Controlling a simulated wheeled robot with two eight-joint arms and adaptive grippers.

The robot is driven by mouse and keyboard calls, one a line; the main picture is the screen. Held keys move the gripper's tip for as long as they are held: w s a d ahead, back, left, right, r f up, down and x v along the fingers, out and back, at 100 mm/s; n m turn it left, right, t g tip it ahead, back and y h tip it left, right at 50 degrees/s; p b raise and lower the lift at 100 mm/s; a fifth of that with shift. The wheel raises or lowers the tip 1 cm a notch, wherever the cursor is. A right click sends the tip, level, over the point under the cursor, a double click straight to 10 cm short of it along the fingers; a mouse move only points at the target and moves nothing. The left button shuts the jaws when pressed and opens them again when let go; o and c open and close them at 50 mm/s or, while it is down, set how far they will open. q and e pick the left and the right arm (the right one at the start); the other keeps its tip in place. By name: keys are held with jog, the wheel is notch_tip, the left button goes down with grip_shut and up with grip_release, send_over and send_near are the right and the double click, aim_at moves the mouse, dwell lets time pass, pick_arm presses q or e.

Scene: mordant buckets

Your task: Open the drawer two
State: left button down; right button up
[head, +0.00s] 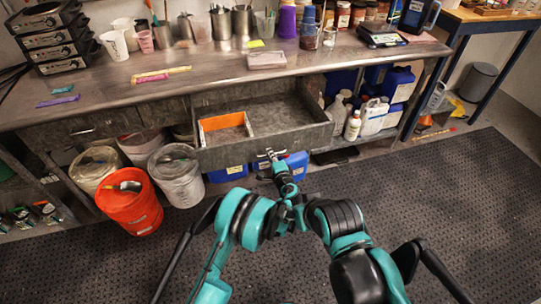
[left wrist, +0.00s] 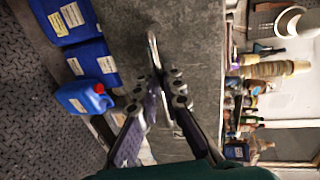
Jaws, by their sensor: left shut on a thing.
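A grey metal drawer (head: 300,138) under the steel worktop stands pulled well out in the head view. An orange-sided divider (head: 226,121) is inside it, and the rest looks empty. My left gripper (head: 268,156) is at the middle of its front, shut on the metal handle. In the left wrist view the curved handle (left wrist: 153,48) runs up from between the fingers of my left gripper (left wrist: 160,88), close against the grey drawer front (left wrist: 190,60). The fingers hide part of the handle. My right gripper is not visible.
Below the drawer, blue canisters (head: 297,164) stand on the low shelf. An orange bucket (head: 130,205) and pale buckets (head: 178,178) stand at the left. White bottles (head: 372,118) stand at the right. The worktop (head: 215,70) holds cups and jars. Dark matting (head: 430,210) in front is clear.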

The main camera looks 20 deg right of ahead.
pick_arm(q)
jog(key=shift+a, duration=0.1)
jog(key=c, duration=1.9)
grip_release()
jog(key=v, duration=0.8)
